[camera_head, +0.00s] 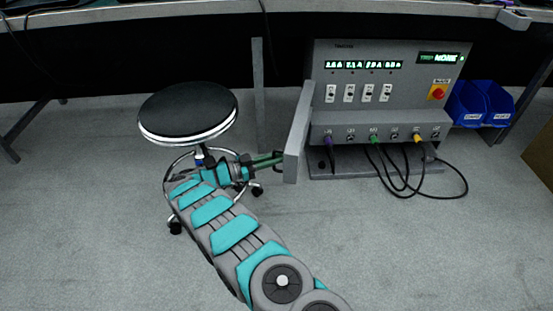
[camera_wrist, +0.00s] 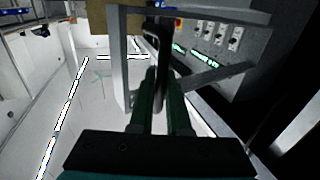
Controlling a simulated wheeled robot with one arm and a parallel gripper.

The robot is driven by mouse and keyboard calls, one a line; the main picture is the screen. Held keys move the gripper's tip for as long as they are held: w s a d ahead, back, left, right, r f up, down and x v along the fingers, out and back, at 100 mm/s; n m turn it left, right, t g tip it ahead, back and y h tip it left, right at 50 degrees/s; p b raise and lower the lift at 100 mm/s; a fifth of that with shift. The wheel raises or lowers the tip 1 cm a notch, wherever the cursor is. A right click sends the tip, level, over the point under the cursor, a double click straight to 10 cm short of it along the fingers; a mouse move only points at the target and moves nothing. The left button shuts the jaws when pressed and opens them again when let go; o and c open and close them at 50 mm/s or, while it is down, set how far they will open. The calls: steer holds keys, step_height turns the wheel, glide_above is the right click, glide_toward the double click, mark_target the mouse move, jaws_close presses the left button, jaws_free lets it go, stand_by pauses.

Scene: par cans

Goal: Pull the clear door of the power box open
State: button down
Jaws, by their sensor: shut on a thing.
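The grey power box (camera_head: 385,75) stands at the right in the head view, with lit green displays, switches and a red button. Its door (camera_head: 298,135) stands out from the box's left side, seen nearly edge-on as a grey frame, so it is open. My gripper (camera_head: 278,158) is at the door's outer side, shut on the handle. In the wrist view the two dark green fingers (camera_wrist: 160,85) close around the dark handle (camera_wrist: 152,42), and the door frame (camera_wrist: 118,60) shows beside them. The fingertips' exact contact is partly hidden.
A black round stool (camera_head: 188,108) stands left of the door, close behind my arm. Blue bins (camera_head: 480,103) are right of the box. Black cables (camera_head: 400,175) hang from its coloured plugs to the floor. A long bench (camera_head: 150,12) runs behind. The floor in front is clear.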

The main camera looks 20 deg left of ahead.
steer(key=c, duration=0.9)
jaws_free()
steer(key=shift+s, duration=0.1)
steer(key=shift+f, duration=0.1)
steer(key=shift+a, duration=0.1)
steer(key=v, duration=0.7)
steer(key=shift+s+a, duration=0.25)
